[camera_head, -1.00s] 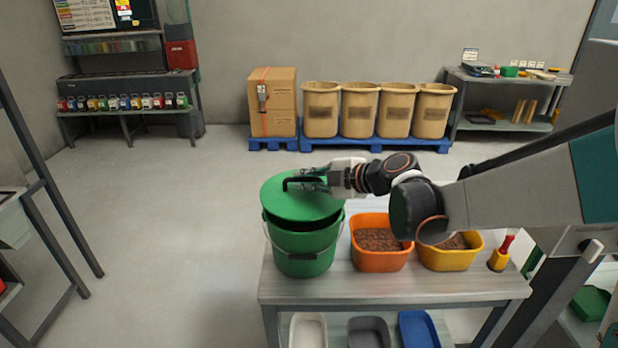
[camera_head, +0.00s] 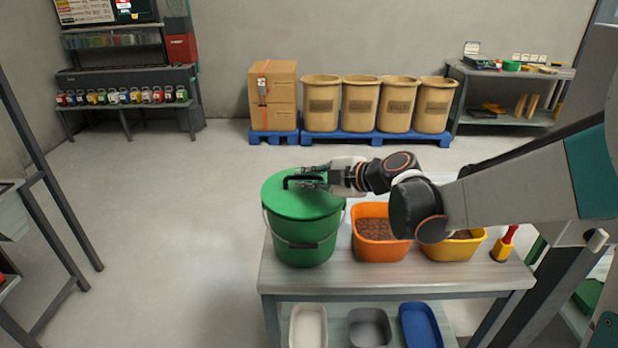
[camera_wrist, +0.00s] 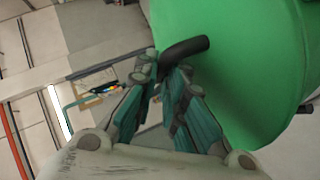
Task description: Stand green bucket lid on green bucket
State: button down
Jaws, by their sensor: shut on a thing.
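The green bucket (camera_head: 304,243) stands upright at the left end of the grey workbench. The round green lid (camera_head: 300,203) lies over the bucket's mouth, with no gap that I can see in the head view. The lid has a black handle (camera_head: 291,182) on top. My gripper (camera_head: 312,178) comes in from the right and is shut on this handle. In the wrist view, the fingers of my gripper (camera_wrist: 165,75) close around the black handle (camera_wrist: 187,47), and the green lid (camera_wrist: 235,75) fills the upper right. The bucket's far side is hidden.
An orange bin (camera_head: 381,247) with brown contents stands right of the bucket, then a yellow bin (camera_head: 447,252) and a red-handled brush (camera_head: 505,245). Trays, one of them blue (camera_head: 420,325), sit on the lower shelf. Open floor lies to the left.

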jog(key=shift+f, duration=0.4)
jog(key=c, duration=1.6)
grip_release()
